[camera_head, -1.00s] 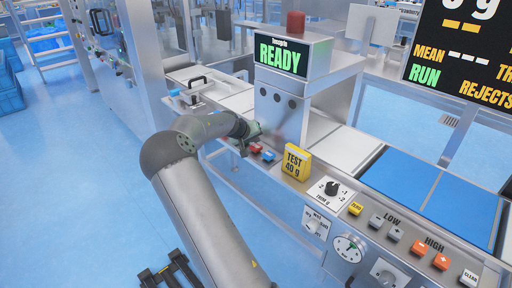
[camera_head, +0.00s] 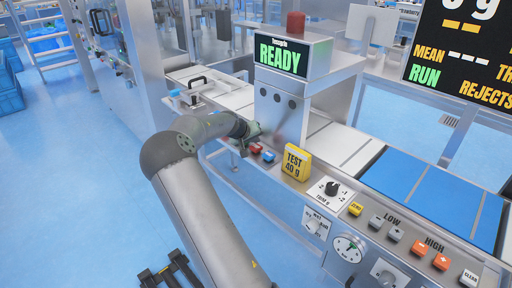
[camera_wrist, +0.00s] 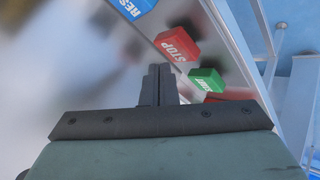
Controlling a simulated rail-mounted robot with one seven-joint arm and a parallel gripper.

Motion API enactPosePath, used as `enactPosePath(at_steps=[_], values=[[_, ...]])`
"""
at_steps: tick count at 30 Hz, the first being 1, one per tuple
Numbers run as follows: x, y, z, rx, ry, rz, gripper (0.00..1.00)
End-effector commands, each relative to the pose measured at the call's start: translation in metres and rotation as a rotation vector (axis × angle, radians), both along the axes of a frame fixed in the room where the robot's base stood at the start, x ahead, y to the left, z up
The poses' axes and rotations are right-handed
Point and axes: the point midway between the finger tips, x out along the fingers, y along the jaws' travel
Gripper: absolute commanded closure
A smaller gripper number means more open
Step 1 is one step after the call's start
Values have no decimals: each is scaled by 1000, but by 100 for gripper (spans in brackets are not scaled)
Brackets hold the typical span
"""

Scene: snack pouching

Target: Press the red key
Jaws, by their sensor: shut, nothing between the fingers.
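The red key (camera_wrist: 177,44), marked STOP, shows on the metal panel in the wrist view. In the head view a red key (camera_head: 255,148) sits on the front ledge beside my wrist. My gripper (camera_wrist: 159,72) is shut and empty; its fingertips appear just left of and below the STOP key in the wrist view. I see a gap in the picture, but cannot tell the height of the tips above the panel. A green key (camera_wrist: 207,80) lies beside the red one, nearer the gripper body. The green key is hidden in the head view.
A blue RESET key (camera_wrist: 135,7) is on the other side of the red key; a blue key (camera_head: 268,156) shows in the head view. A yellow TEST 40 g block (camera_head: 296,163) stands to the right. The checkweigher head (camera_head: 282,105) with a READY screen rises behind.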

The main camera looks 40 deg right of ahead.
Motion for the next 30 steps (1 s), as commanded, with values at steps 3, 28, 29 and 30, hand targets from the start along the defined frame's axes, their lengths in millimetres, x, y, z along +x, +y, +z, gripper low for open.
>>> enactPosePath(at_steps=[3, 28, 29, 30], values=[[0, 0, 0, 0, 0, 0, 100], [0, 0, -8, 0, 0, 0, 100], [0, 0, -8, 0, 0, 0, 100], [0, 0, -8, 0, 0, 0, 100]])
